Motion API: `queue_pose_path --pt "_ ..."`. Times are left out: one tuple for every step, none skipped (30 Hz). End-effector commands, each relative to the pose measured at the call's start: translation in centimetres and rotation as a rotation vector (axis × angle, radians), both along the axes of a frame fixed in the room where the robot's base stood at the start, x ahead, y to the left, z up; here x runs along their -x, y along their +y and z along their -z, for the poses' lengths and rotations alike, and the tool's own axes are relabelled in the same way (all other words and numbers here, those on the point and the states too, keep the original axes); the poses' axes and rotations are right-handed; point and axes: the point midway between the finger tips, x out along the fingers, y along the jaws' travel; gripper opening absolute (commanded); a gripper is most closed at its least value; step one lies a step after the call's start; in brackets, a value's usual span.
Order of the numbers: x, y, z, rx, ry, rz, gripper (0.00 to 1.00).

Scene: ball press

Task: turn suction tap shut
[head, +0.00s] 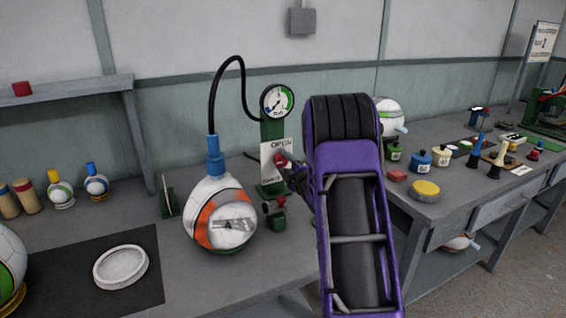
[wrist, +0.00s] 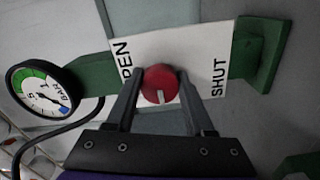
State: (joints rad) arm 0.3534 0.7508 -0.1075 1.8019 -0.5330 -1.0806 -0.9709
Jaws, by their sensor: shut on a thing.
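The suction tap is a red round knob (wrist: 161,84) with a pale pointer mark, set on a white plate (wrist: 192,50) lettered OPEN and SHUT. In the wrist view the mark points down toward my gripper, to neither word. My gripper (wrist: 160,98) has its fingers on both sides of the knob, shut on it. In the head view the red knob (head: 281,159) shows at my gripper (head: 288,167), partly hidden. The plate is on a green stand (head: 271,131) with a round gauge (head: 277,102) on top.
A black hose (head: 212,95) runs from the gauge to a blue fitting (head: 214,158) on an orange and white ball (head: 210,200). A white ring dish (head: 121,266) lies on the dark mat. The right bench (head: 460,195) holds pots and tools.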

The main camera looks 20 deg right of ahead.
Motion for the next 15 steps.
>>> queue_pose_path --pt "0.02 -0.05 0.01 0.003 0.0 0.001 0.0" --pt "0.02 -0.04 0.01 0.003 0.0 0.0 0.57" --pt "0.02 -0.04 0.01 0.002 0.0 0.0 0.64" --pt "0.02 -0.04 0.01 0.002 0.0 0.0 0.69" --pt "0.02 -0.04 0.01 0.002 0.0 0.0 0.75" --pt "0.01 -0.03 0.01 0.002 0.0 0.0 0.82" --pt "0.01 -0.03 0.01 0.001 0.0 0.0 0.83" --pt "0.01 -0.03 0.01 0.001 0.0 0.0 0.83" --pt "0.01 -0.02 0.0 0.001 0.0 0.0 0.83" --pt "0.01 -0.02 0.0 0.001 0.0 0.0 0.83" --pt "0.01 -0.02 0.0 0.001 0.0 0.0 0.83" --pt "0.01 -0.02 0.0 0.001 0.0 0.0 0.83" --pt "0.01 -0.01 0.0 0.0 0.0 0.0 0.83" --pt "0.01 -0.01 0.0 0.0 0.0 0.0 0.83" --pt "0.07 -0.01 0.0 0.0 0.0 0.0 0.83"
